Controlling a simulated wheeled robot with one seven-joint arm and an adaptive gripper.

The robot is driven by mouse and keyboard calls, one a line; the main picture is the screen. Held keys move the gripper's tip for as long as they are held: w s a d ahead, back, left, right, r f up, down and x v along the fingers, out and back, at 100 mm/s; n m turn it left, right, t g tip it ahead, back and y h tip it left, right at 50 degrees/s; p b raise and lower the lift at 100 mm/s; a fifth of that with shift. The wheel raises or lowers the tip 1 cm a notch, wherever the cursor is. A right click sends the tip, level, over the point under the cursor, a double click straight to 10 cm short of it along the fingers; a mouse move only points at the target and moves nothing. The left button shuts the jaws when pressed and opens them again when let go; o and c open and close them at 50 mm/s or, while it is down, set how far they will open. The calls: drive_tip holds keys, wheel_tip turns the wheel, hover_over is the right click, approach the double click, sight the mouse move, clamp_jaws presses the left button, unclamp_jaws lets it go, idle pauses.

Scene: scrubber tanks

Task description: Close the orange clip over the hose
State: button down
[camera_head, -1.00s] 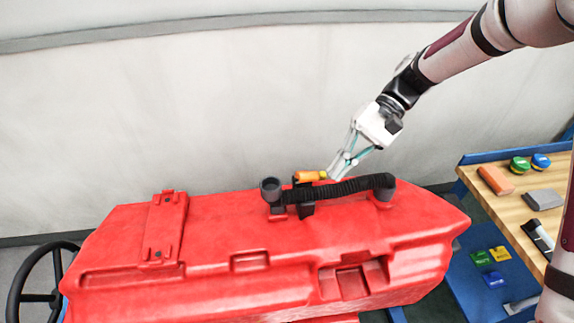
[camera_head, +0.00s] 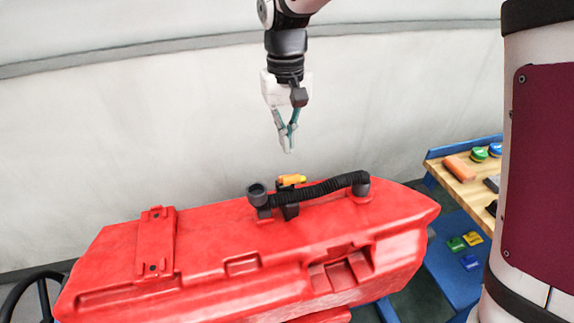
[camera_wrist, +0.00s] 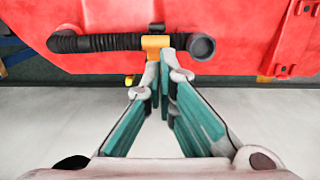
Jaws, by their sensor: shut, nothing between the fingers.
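The orange clip (camera_head: 290,180) sits at the back of the red tank (camera_head: 210,235), beside the black hose (camera_head: 325,187) near its left end. It stands over a dark bracket under the hose; I cannot tell whether it is fastened. In the wrist view the orange clip (camera_wrist: 155,43) lies at the hose (camera_wrist: 100,42) near its open round end. My gripper (camera_head: 288,150) points down above the clip, shut and empty, with a gap between them. In the wrist view my fingertips (camera_wrist: 165,55) overlap the clip's lower edge, and part of the clip is hidden behind them.
A wooden-topped blue bench (camera_head: 470,190) stands at the right with an orange block (camera_head: 459,168) and round green and blue items. Small coloured boxes (camera_head: 465,243) lie on its lower shelf. A pale wall is behind the tank. The space around my gripper is clear.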

sight(289, 176)
drive_tip(key=f, duration=0.2)
drive_tip(key=f+p, duration=0.1)
drive_tip(key=f, duration=0.3)
drive_tip(key=shift+s+d, duration=0.15)
drive_tip(key=shift+s, duration=0.15)
drive_tip(key=shift+f+p, duration=0.35)
drive_tip(key=shift+f, duration=0.45)
drive_tip(key=shift+w, duration=0.1)
drive_tip(key=shift+f, duration=0.1)
